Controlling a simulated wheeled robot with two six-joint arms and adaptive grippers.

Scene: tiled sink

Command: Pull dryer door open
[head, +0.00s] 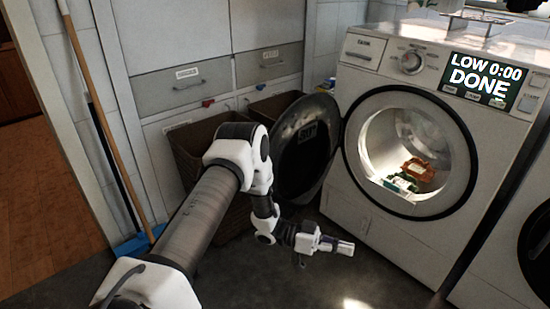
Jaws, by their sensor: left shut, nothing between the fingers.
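The white dryer (385,233) stands at the right, its display reading "LOW 0:00 DONE". Its round dark door (308,135) is swung wide open to the left on the hinge side, and the lit drum (385,150) shows. A few small items, orange-red (418,168) and green-and-white (399,183), lie inside the drum. My left gripper (345,247) is shut and empty, low in front of the dryer, below and to the right of the door. It appears apart from the door. My right gripper is not seen.
Brown wicker baskets (192,150) stand behind my arm, below grey drawers (184,85). A broom with a blue head (137,246) leans at the left wall. Another machine (535,250) is at the right edge. Dark floor in front of the dryer is clear.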

